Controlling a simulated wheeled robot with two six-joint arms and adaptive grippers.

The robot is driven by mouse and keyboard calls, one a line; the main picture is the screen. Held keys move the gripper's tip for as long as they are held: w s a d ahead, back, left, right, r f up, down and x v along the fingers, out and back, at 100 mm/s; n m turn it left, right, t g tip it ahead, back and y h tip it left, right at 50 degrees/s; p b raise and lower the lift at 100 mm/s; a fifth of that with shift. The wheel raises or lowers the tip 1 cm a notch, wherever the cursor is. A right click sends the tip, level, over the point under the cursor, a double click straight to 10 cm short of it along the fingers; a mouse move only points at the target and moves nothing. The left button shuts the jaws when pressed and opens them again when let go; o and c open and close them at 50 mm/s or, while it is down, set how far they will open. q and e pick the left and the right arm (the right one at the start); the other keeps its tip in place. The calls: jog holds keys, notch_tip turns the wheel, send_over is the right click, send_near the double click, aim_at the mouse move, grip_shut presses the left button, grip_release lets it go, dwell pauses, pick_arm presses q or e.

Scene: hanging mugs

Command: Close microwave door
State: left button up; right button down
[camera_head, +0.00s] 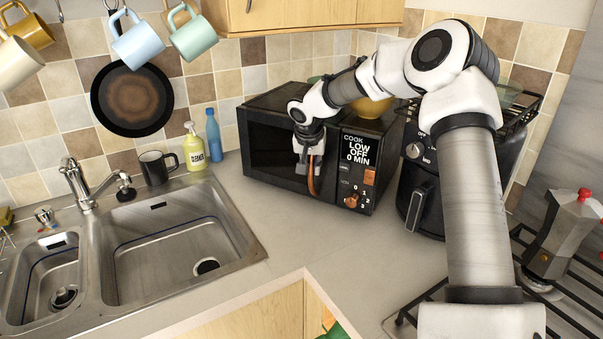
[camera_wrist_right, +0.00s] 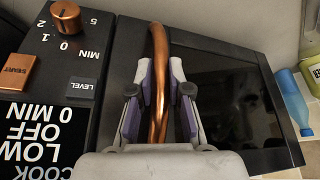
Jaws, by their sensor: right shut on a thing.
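The black microwave (camera_head: 285,100) stands on the counter against the tiled wall. Its dark-windowed door (camera_head: 270,150) fills the left of its front and looks flush, or nearly so, with the control panel (camera_head: 358,172). The copper door handle (camera_head: 311,186) stands upright between door and panel. My right gripper (camera_head: 309,170) is shut on the handle. In the right wrist view, which is upside down, the two fingers (camera_wrist_right: 160,70) sit either side of the handle (camera_wrist_right: 158,38), with the door (camera_wrist_right: 222,100) to the right. My left gripper is not in view.
A yellow bowl (camera_head: 372,107) sits on top of the microwave. A black air fryer (camera_head: 425,175) stands close on its right. A cleaner bottle (camera_head: 194,150), a blue bottle (camera_head: 213,138) and a dark mug (camera_head: 155,168) stand to its left. The counter in front (camera_head: 300,235) is clear.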

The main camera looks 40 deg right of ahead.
jog(key=c, duration=1.1)
grip_release()
jog(key=shift+w+f, duration=0.1)
jog(key=shift+f, duration=0.05)
jog(key=v, duration=1.2)
jog(key=shift+w+d, duration=0.1)
